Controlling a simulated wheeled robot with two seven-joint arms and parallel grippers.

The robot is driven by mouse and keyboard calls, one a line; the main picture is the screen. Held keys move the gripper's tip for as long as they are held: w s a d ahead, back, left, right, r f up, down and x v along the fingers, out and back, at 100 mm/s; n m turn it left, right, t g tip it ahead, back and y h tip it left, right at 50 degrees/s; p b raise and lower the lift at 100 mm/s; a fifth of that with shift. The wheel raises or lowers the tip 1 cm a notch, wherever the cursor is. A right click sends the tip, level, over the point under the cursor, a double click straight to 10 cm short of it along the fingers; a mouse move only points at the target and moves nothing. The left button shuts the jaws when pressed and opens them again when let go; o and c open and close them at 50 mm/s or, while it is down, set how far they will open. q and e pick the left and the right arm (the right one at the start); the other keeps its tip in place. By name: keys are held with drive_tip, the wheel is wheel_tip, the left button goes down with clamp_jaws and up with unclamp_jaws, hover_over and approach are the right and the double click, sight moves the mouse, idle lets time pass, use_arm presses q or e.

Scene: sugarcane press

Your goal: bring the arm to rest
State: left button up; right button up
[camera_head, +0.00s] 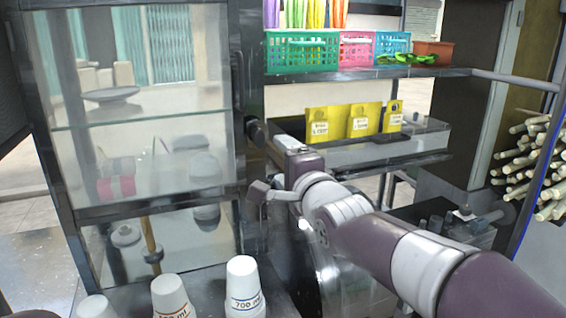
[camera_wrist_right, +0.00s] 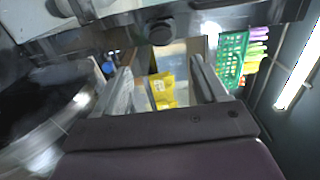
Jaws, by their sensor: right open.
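My right arm comes in from the lower right of the head view. Its purple and grey gripper (camera_head: 270,166) is in front of the metal frame of the glass-sided press, near a dark round knob (camera_head: 256,131). In the right wrist view the two fingers of the right gripper (camera_wrist_right: 160,70) stand wide apart. Nothing is held between them; yellow packets (camera_wrist_right: 162,90) show in the gap, farther away. The knob (camera_wrist_right: 160,31) shows beyond the fingers; whether any part touches the frame, I cannot tell. My left gripper is not in view.
White cups (camera_head: 243,284) stand upside down at the front. Coloured baskets (camera_head: 302,52) fill the upper shelf, with yellow packets (camera_head: 359,120) below. Sugarcane stalks (camera_head: 530,165) are stacked at the right. A glass panel (camera_head: 150,90) stands left of the gripper.

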drive_tip(key=s+d+f+n+g+h, duration=0.1)
drive_tip(key=s+d+f+n+g, duration=0.2)
drive_tip(key=f, duration=0.4)
drive_tip(key=s+d+f+n+g+h+p, duration=0.1)
drive_tip(key=s+f+n+g, duration=0.1)
drive_tip(key=f+n, duration=0.4)
drive_tip(key=s+d+f+n+g+h, duration=0.1)
drive_tip(key=s+f+n+g+h, duration=0.15)
drive_tip(key=f, duration=0.55)
use_arm(q)
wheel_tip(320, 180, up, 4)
drive_tip(key=p, duration=0.2)
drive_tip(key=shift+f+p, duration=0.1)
drive_tip(key=shift+p, duration=0.25)
use_arm(e)
drive_tip(key=s+d+f+n+g, duration=0.1)
drive_tip(key=s+d+f+g, duration=0.1)
drive_tip(key=s+d+f, duration=0.1)
drive_tip(key=s+d+f+n+g, duration=0.1)
drive_tip(key=s+d+f+g, duration=0.2)
drive_tip(key=s+f, duration=0.2)
drive_tip(key=s+d+f+n+g+h, duration=0.1)
drive_tip(key=s+d+f+g, duration=0.2)
drive_tip(key=s, duration=0.6)
drive_tip(key=shift+s+f, duration=0.2)
drive_tip(key=shift+f, duration=0.2)
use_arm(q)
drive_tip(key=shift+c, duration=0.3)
use_arm(e)
drive_tip(key=shift+d, duration=0.1)
